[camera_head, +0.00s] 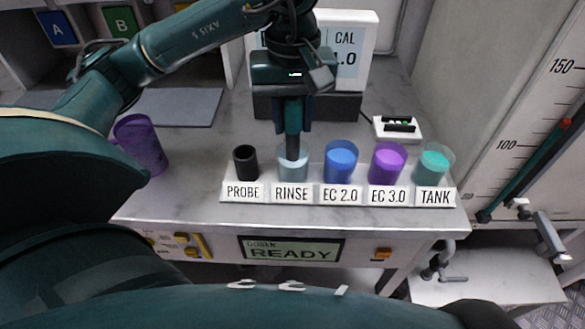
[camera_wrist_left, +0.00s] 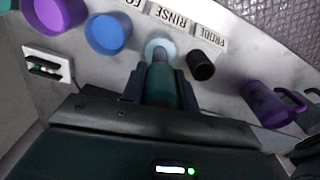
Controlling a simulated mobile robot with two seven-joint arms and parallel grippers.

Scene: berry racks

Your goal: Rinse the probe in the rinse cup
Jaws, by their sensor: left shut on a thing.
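My left gripper (camera_head: 293,120) points down and is shut on the probe (camera_head: 292,146), a teal-handled stick with a grey lower end. The probe is upright above the rinse cup (camera_head: 293,166), a pale clear cup behind the RINSE label, and its lower end reaches into the cup. In the left wrist view the gripper (camera_wrist_left: 160,90) holds the probe (camera_wrist_left: 160,70), with its tip inside the rinse cup (camera_wrist_left: 160,45). How deep the tip sits in the liquid is hard to tell. The black probe holder (camera_head: 246,162) stands empty to the left. My right gripper is not seen.
Right of the rinse cup stand the blue EC 2.0 cup (camera_head: 340,162), the purple EC 3.0 cup (camera_head: 387,163) and the teal TANK cup (camera_head: 433,165). A purple mug (camera_head: 141,145) is at the left. A CAL display (camera_head: 346,45) stands behind; a small white tray (camera_head: 398,128) is behind the cups.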

